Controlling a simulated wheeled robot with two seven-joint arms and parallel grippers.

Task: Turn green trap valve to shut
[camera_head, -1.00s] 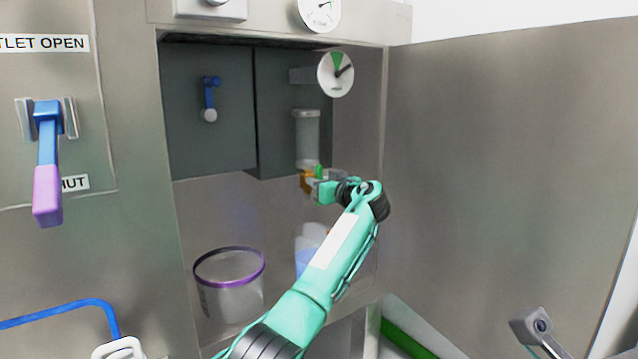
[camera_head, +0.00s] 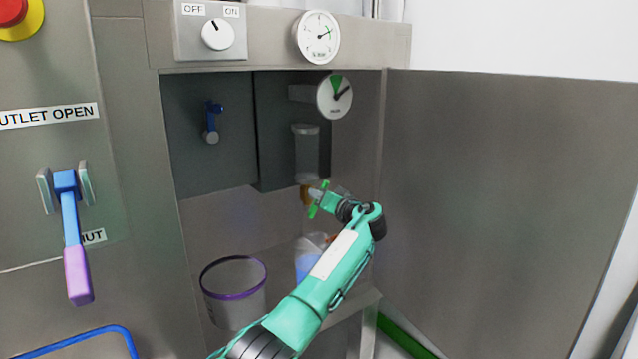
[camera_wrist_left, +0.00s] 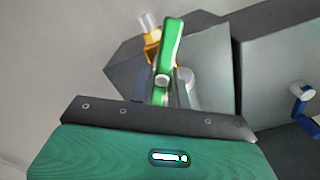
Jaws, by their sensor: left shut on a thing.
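The green trap valve handle (camera_head: 313,211) slants on its brass valve body (camera_head: 304,194), below a clear cylinder (camera_head: 306,152) inside the open cabinet. My left gripper (camera_head: 321,199) is at the handle and shut on it. In the left wrist view the green handle (camera_wrist_left: 169,45) stands nearly upright in the picture, its lower part between the fingers (camera_wrist_left: 162,88). The brass body (camera_wrist_left: 152,44) shows behind it, partly hidden by the handle. My right gripper is not in view.
A purple-rimmed clear tub (camera_head: 234,296) and a container with blue contents (camera_head: 308,262) stand low in the cabinet, the latter partly behind my arm. A round gauge (camera_head: 335,97) hangs above. A blue-and-purple lever (camera_head: 72,235) is on the left panel. The open door (camera_head: 510,190) is at right.

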